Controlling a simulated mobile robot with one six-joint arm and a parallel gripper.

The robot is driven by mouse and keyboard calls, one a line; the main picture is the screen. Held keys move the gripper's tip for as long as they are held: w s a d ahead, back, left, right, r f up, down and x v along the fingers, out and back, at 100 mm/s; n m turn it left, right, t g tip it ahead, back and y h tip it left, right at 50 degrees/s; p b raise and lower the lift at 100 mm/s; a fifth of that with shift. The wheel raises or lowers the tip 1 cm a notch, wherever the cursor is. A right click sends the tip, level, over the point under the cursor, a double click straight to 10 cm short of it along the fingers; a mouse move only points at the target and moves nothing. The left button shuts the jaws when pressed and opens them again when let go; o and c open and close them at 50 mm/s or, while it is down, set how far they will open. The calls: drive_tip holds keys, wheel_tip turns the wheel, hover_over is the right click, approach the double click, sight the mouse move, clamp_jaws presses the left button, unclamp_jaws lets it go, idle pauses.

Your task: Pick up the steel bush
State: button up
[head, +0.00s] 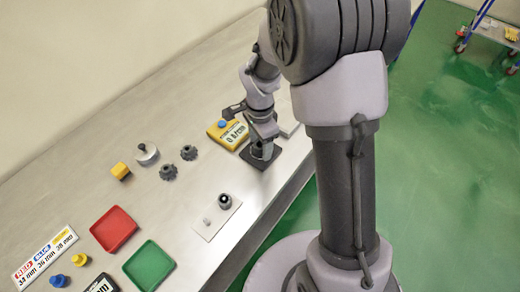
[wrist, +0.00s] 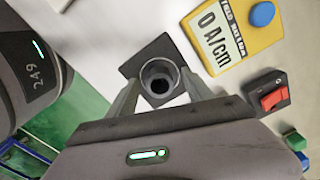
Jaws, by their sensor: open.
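The steel bush (wrist: 160,77), a grey hollow cylinder with a dark bore, stands upright on a dark square plate (wrist: 131,68) in the wrist view. My gripper (wrist: 161,92) is open, with one finger on each side of the bush; I cannot tell whether either finger touches it. In the head view my gripper (head: 262,150) is low over the same dark plate (head: 260,161), and the bush is mostly hidden there between the fingers.
A yellow field meter (wrist: 235,38) reading 0 A/cm and a red rocker switch (wrist: 273,98) sit close to the right in the wrist view. A white plate (head: 209,229) with a dark ring-shaped part, a red tray (head: 113,229) and a green tray (head: 149,265) lie further along the bench.

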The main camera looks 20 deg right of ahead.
clamp_jaws()
drive_tip(key=shift+r, duration=0.1)
idle(0.3)
